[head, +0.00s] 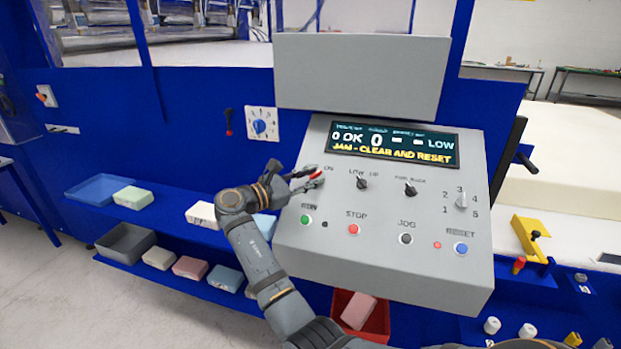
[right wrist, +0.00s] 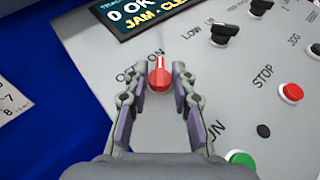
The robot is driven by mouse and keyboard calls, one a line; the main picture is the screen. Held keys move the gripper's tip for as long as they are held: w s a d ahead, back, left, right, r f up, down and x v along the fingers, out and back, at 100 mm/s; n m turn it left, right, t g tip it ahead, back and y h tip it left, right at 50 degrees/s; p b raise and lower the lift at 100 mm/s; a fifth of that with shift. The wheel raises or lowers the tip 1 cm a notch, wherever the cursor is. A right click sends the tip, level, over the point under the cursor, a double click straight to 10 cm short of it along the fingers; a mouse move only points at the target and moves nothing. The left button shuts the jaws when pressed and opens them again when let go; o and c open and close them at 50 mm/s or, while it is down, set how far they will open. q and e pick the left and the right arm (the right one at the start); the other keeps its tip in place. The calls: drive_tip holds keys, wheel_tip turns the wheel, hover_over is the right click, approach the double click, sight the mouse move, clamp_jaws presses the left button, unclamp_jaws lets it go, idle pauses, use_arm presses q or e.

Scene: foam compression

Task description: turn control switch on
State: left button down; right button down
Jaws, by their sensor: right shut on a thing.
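The control switch is a small red knob (right wrist: 159,76) at the upper left of the grey sloped panel (head: 380,205), by a partly hidden OFF/ON label. My right gripper (right wrist: 160,88) has its fingers on both sides of the knob and is shut on it. In the head view, my right gripper (head: 311,178) reaches the panel from the left and covers most of the knob. In the right wrist view, the knob's ridge points about straight up, between the label words. My left gripper is not in view.
The display (head: 393,144) reads "JAM - CLEAR AND RESET". Close to my gripper are a green button (head: 306,220), a red STOP button (head: 353,229) and a black selector (head: 361,183). Foam blocks and bins (head: 128,243) lie on blue shelves at left.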

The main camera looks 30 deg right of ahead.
sight(310, 177)
drive_tip(key=shift+f, duration=0.1)
drive_tip(key=c, duration=1.4)
unclamp_jaws()
drive_tip(key=shift+c, duration=0.2)
wheel_tip(310, 177, up, 10)
